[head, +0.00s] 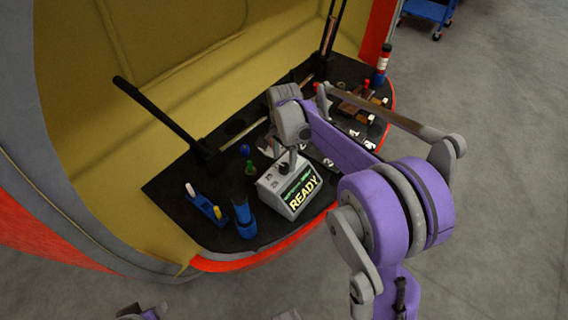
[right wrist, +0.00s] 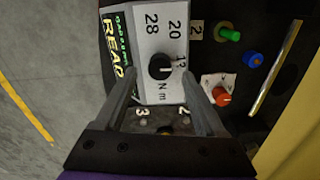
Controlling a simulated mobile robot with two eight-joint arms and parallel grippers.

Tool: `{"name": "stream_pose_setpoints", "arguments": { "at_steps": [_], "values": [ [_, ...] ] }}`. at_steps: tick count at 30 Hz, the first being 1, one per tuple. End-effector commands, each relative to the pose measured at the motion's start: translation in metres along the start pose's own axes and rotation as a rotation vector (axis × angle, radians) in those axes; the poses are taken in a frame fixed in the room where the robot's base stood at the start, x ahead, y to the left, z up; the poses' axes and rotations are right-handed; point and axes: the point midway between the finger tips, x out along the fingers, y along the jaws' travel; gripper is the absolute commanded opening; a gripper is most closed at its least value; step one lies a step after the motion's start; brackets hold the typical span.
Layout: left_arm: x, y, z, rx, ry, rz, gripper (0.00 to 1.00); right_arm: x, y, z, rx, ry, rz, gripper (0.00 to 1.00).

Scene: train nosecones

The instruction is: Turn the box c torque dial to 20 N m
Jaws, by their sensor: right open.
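A light grey box (head: 288,186) with a dark screen reading READY stands on the black work surface in the head view. The right wrist view shows its face (right wrist: 152,45) with a black dial (right wrist: 160,67) and the marks 28, 20 and 12 around it, and "N m" beside it. A pale pointer mark on the dial appears to face the 12 side. My right gripper (right wrist: 161,75) is open, its fingers on either side of the dial; I cannot tell whether they touch it. In the head view my right gripper (head: 291,160) is above the box.
A green peg (right wrist: 230,35), a blue peg (right wrist: 252,59) and an orange-red knob (right wrist: 222,97) stand beside the box. A blue cup-like holder (head: 244,216) and a blue rack (head: 207,208) are to its left. A black lever (head: 160,115) slants over the surface behind.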

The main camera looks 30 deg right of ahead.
Motion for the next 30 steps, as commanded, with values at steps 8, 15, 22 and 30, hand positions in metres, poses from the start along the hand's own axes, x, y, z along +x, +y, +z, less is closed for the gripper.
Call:
{"name": "stream_pose_setpoints", "arguments": {
  "at_steps": [8, 15, 22, 30],
  "values": [
    [0.003, 0.000, 0.002, 0.000, -0.001, 0.000, 0.50, 0.026, 0.000, 0.000, -0.001, 0.000, 0.000, 0.72],
    [0.003, 0.000, 0.002, 0.000, -0.001, 0.000, 0.50, 0.027, 0.000, 0.000, -0.001, 0.000, 0.000, 0.72],
    [0.003, 0.000, 0.002, 0.000, -0.001, 0.000, 0.50, 0.027, 0.000, 0.000, -0.001, 0.000, 0.000, 0.38],
    [0.003, 0.000, 0.002, 0.000, -0.001, 0.000, 0.50, 0.027, 0.000, 0.000, -0.001, 0.000, -0.001, 0.00]
  ]
}}
